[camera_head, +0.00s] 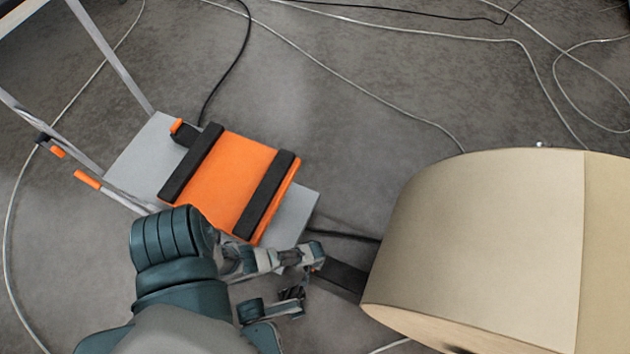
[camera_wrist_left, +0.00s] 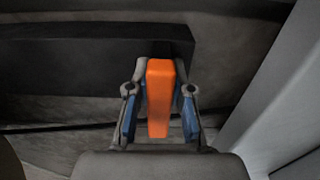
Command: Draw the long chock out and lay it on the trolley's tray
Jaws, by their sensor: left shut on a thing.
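The long chock (camera_head: 343,278) is a dark bar lying on the floor at the left foot of the big kraft roll (camera_head: 475,240). Its far end meets the roll's lower edge, where I cannot tell how much is hidden. In the left wrist view, the black chock body (camera_wrist_left: 90,58) lies across the view, with an orange handle (camera_wrist_left: 158,98) pointing towards me. My left gripper (camera_head: 315,263) is at the chock's near end, its fingers (camera_wrist_left: 160,112) shut on either side of the handle. The trolley's tray (camera_head: 236,178) is orange with two black strips. My right gripper is not in view.
The tray sits on the trolley's grey deck (camera_head: 143,160), with grey rails (camera_head: 108,50) at the left. A small black piece with an orange tip (camera_head: 184,133) is at its upper corner. Pale and black cables (camera_head: 345,76) cross the floor.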

